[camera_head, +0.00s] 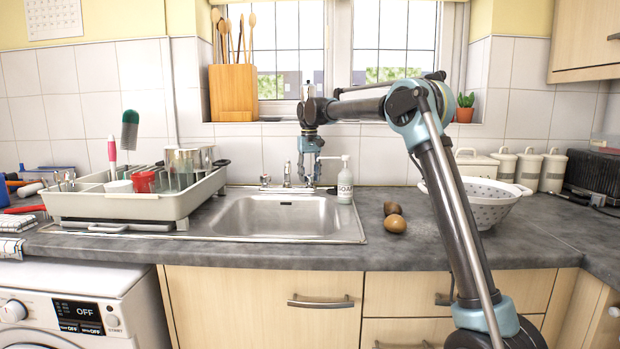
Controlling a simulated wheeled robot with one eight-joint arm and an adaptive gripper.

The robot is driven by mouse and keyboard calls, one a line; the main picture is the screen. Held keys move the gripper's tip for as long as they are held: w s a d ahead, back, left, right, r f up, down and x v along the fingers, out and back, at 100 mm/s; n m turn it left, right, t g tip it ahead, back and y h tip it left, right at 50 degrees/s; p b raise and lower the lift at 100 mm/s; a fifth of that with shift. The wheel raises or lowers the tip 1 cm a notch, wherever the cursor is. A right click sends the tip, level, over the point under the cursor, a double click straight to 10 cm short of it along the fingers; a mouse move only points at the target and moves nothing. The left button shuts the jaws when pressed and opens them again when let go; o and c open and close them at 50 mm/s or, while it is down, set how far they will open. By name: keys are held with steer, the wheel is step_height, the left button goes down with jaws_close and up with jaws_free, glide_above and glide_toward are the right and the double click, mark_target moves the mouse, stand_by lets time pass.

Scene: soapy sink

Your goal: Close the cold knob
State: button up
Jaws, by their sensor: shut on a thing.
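The steel sink (247,232) is set in the dark worktop, with its taps along the back edge. The spout (287,174) stands at the middle. One tap knob (265,181) is left of it, uncovered. My arm reaches down from above, and my gripper (309,181) is right of the spout, pointing down at the other knob's place. My gripper is shut on that right-hand knob, which I take for the cold knob. My fingers mostly hide it, so its markings and turn angle cannot be made out.
A soap bottle (345,182) stands close to the right of my gripper. A dish rack (130,201) with glasses is left of the sink. Two brown, egg-like items (395,223) and a white colander (483,204) are to the right.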

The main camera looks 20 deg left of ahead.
mark_target(310, 175)
steer(key=shift+w+m, duration=0.1)
steer(key=shift+m, duration=0.4)
steer(key=o, duration=1.1)
steer(key=shift+c, duration=0.2)
steer(key=shift+r, duration=0.1)
step_height(310, 175, up, 12)
